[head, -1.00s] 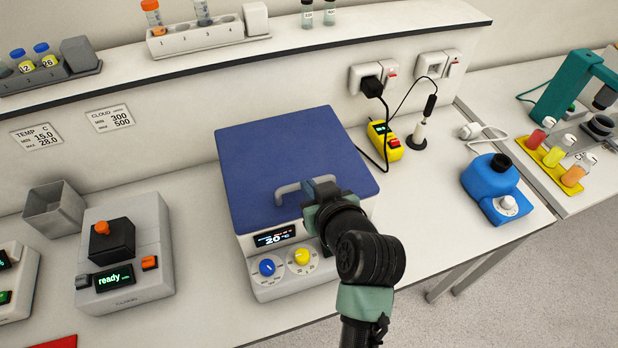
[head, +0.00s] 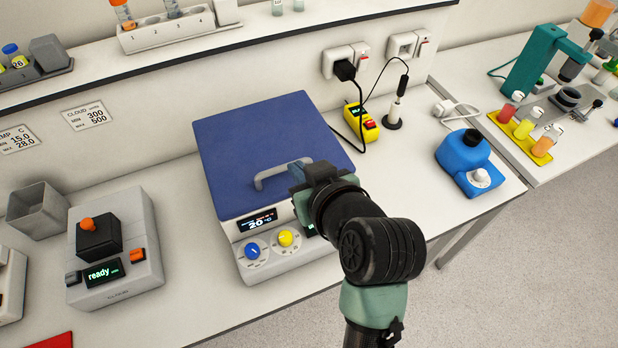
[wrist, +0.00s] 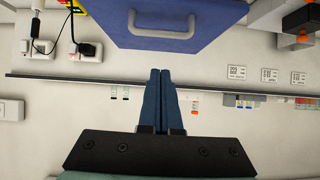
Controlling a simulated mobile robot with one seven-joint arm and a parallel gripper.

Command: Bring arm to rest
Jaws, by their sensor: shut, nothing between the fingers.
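My gripper shows in the wrist view (wrist: 160,80) with its two dark blue fingers pressed together and nothing between them. In the head view my gripper (head: 300,172) is in front of the blue-lidded instrument (head: 255,140), partly covering the lid's grey handle (head: 284,174) and the right part of the front panel. From the head view I cannot tell whether it touches the handle; in the wrist view the handle (wrist: 163,33) stands apart from the fingertips. The lid is down. My arm reaches in from the lower right.
A grey device (head: 115,250) reading "ready" stands to the left, beside an empty grey bin (head: 40,212). A yellow meter (head: 362,121) and a blue mixer (head: 468,165) stand to the right. A shelf (head: 200,50) with racks runs along the back wall.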

